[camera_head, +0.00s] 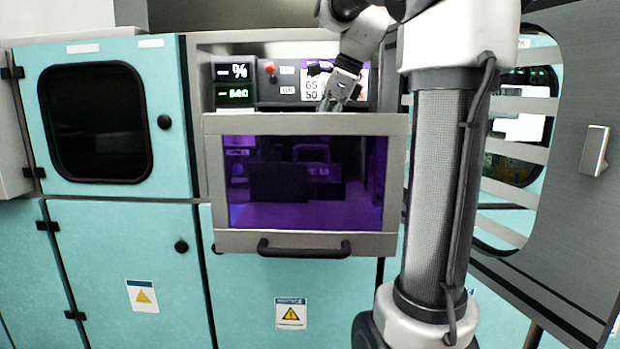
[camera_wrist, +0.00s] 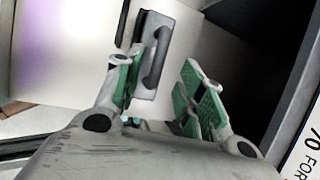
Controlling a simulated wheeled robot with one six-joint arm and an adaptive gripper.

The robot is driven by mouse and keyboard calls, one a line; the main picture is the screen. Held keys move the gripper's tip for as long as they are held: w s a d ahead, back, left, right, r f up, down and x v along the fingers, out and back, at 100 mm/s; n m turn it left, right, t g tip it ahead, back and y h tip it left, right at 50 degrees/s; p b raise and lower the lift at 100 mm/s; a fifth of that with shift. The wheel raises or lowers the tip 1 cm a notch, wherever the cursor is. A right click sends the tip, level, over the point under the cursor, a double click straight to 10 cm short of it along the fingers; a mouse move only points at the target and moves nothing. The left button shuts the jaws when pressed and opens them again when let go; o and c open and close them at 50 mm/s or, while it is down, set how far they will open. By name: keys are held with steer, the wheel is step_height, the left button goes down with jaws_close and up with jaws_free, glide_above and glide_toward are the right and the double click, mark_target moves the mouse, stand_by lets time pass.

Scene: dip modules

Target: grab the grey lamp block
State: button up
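A grey block with a dark handle (camera_wrist: 150,80), which looks like the grey lamp block, stands against a pale surface in the wrist view. My gripper (camera_wrist: 163,82) has its green-padded fingers spread apart. The block shows beyond and between the fingertips, closer to the left finger, which overlaps its edge. I cannot tell whether any finger touches it. In the head view my gripper (camera_head: 341,98) points down just behind the top edge of the purple-windowed front panel (camera_head: 305,240). I cannot make out the block clearly there.
The front panel has a black handle (camera_head: 303,248) low down. A control panel with a red button (camera_head: 270,68) and green displays (camera_head: 234,94) is behind. Teal cabinets (camera_head: 118,240) stand left. In the wrist view, a dark recess (camera_wrist: 250,50) lies right of the fingers.

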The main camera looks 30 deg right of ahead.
steer(key=x, duration=0.6)
steer(key=shift+a, duration=0.2)
jaws_close()
